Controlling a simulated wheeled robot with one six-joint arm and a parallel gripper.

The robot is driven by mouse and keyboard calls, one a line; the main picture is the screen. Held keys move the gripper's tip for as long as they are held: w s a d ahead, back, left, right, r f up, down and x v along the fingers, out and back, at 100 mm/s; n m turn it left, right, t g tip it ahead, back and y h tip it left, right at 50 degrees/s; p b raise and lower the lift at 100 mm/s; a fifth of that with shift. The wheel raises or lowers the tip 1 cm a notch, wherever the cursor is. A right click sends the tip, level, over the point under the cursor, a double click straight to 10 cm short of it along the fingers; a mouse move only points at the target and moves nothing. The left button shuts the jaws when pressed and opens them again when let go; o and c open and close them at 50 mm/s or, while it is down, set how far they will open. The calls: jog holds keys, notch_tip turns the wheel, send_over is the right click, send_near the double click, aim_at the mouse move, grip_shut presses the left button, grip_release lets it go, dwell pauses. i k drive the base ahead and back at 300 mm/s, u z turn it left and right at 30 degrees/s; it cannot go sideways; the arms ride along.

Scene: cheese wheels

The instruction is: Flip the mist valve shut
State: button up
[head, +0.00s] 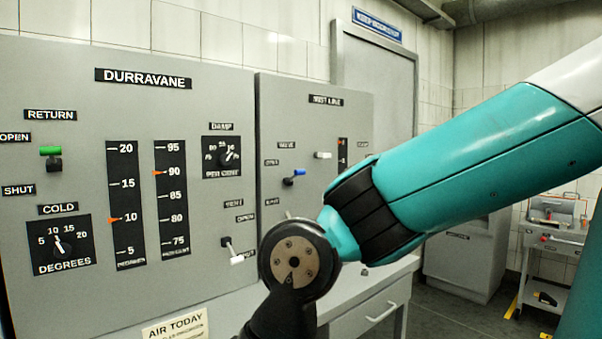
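The mist line panel (267,110) is the grey right-hand panel, with its label (325,99) at the top. On it, under a small label that seems to read VALVE (287,145), is a lever with a blue handle (299,172). The handle sticks out to the right and slightly up from its dark base. A small label above left (271,162) seems to read OPEN; the one below left (271,201) is too blurred to read surely. My arm comes in from the right, its wrist below the blue lever in the picture. My gripper's fingers are out of the frame.
A white lever (323,155) sits right of the blue one. The DURRAVANE panel (60,90) holds a green-handled return switch (50,152), a white-handled lever (237,260), dials and gauges. A bench with a drawer (372,315) runs below. A trolley (555,240) stands far right.

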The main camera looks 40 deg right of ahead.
aim_at(296, 175)
jog(key=k, duration=0.6)
jog(key=z, duration=0.8)
jog(key=i, duration=0.6)
jog(key=z, duration=0.6)
jog(key=i, duration=0.7)
jog(key=u, duration=0.8)
jog(key=i, duration=0.45)
jog(key=u, duration=0.55)
